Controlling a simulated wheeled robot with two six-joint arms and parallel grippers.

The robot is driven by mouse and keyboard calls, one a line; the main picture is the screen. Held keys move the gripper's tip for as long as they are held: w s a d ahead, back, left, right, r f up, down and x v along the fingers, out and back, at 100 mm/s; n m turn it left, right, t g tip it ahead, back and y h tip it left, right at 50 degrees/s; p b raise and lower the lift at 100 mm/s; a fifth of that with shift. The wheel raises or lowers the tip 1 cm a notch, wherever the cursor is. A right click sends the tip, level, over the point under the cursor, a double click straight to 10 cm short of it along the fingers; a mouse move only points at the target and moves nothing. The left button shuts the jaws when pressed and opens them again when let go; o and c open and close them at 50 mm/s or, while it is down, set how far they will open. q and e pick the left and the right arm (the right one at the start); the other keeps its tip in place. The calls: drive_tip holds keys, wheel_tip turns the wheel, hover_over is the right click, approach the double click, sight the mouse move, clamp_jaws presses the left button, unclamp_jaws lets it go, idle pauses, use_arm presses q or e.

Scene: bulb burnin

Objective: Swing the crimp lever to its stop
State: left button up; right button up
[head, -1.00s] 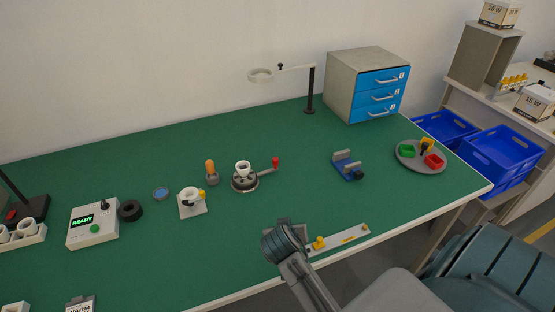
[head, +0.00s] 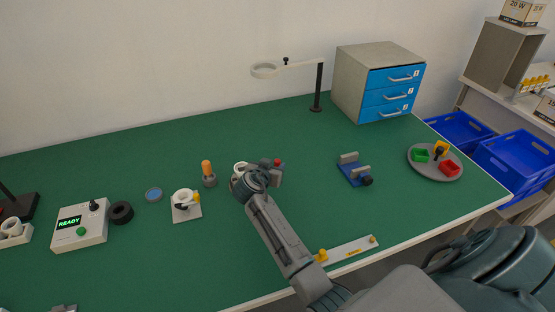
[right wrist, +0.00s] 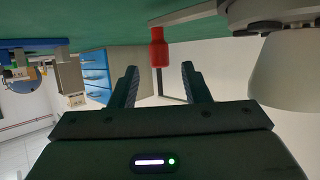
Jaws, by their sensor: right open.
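The crimp lever's red knob (head: 278,162) shows just past my right gripper (head: 268,168) in the head view. The gripper and wrist hide most of the crimp fixture; its white cup (head: 240,167) peeks out on the left. In the right wrist view, the red knob (right wrist: 158,50) hangs from the grey lever arm (right wrist: 188,15), with its end in line with the gap between the fingertips of my open gripper (right wrist: 159,67). I cannot tell whether a finger touches it. The left gripper is not in view.
An orange-topped post (head: 208,172) and a white holder (head: 186,208) stand left of the fixture. A blue clamp (head: 355,172) and a grey plate (head: 435,174) lie to the right. A magnifier lamp (head: 318,85) stands behind. Green table is clear between them.

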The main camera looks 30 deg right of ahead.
sight(276, 163)
drive_tip(key=shift+p+x, duration=0.4)
drive_tip(key=shift+x, duration=1.95)
drive_tip(key=shift+s, duration=0.1)
clamp_jaws()
